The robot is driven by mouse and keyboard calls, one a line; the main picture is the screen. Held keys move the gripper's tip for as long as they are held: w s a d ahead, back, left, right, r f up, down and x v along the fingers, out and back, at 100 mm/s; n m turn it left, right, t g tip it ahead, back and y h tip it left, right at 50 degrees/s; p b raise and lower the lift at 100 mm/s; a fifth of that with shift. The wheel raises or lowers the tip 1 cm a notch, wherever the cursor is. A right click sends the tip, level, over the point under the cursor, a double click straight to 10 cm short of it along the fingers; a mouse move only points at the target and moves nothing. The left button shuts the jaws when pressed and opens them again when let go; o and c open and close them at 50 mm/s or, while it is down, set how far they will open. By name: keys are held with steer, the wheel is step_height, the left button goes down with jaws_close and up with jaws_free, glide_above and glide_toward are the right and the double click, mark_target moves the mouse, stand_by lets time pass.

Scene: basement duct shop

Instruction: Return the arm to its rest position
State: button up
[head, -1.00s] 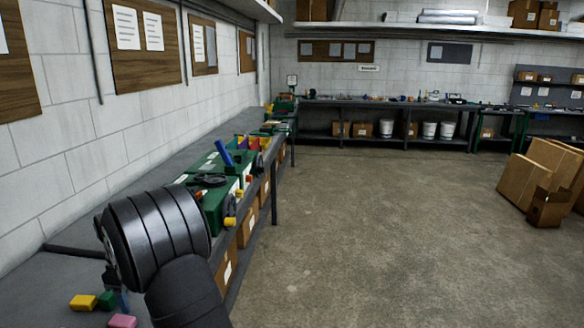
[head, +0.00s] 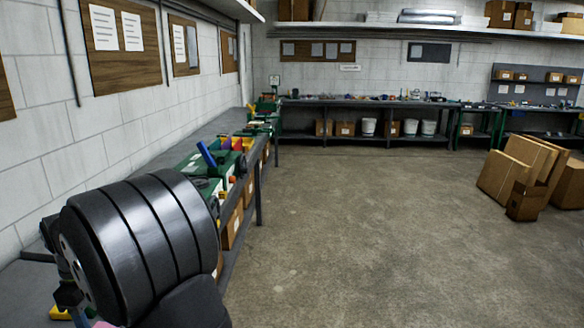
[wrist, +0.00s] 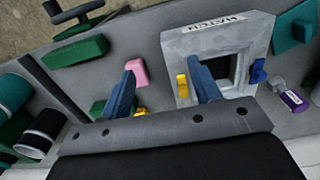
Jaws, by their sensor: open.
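My gripper (wrist: 163,78) shows in the wrist view with its two blue fingers spread apart and nothing held between them. It is over the grey bench top (wrist: 150,40). A pink block (wrist: 138,70) lies close by the left finger and a yellow block (wrist: 182,86) by the right finger. In the head view my dark arm fills the lower left and hides most of the gripper.
A grey frame (wrist: 216,56) with a square opening lies on the bench, a blue piece (wrist: 258,72) and a purple cylinder (wrist: 293,101) beside it. Cardboard boxes (head: 505,175) stand at right. The middle floor is clear.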

steer(key=s+a+f, duration=0.2)
steer(key=s+a, duration=0.1)
steer(key=s+a+f, duration=0.2)
steer(key=s+a, duration=0.1)
steer(key=s+a+f, duration=0.3)
steer(key=shift+s+a, duration=0.2)
steer(key=shift+a, duration=0.05)
steer(key=shift+s+a+f, duration=0.1)
steer(key=shift+a+f, duration=0.05)
steer(key=shift+f, duration=0.75)
steer(key=shift+r, duration=0.1)
steer(key=shift+r, duration=0.3)
steer(key=w+d+r, duration=0.7)
steer(key=w+d, duration=0.3)
steer(key=w, duration=0.1)
steer(key=shift+w+r, duration=0.35)
steer(key=shift+w, duration=0.05)
